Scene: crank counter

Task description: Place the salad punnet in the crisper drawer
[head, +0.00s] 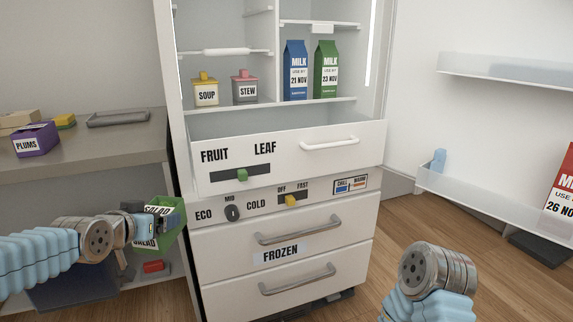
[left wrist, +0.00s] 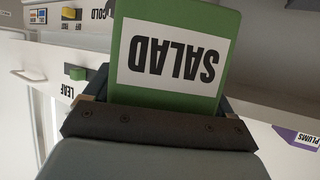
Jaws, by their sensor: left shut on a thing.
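The salad punnet (head: 171,232) is a green box with a white SALAD label. My left gripper (head: 158,226) is shut on it and holds it in the air, left of the fridge's lower drawers. In the left wrist view the punnet (left wrist: 222,45) fills the middle between the fingers, its label upside down. The crisper drawer (head: 290,168) has a white front marked FRUIT and LEAF, a white handle and a green slider (head: 242,175) near the middle. It looks pulled out, with an opening above its front; its floor is hidden.
Above the drawer, a shelf holds SOUP (head: 205,93) and STEW (head: 245,92) tubs and two milk cartons (head: 296,75). FROZEN drawers (head: 235,285) lie below. A counter (head: 100,145) with a PLUMS box (head: 36,140) stands left. The open fridge door (head: 475,120) is right.

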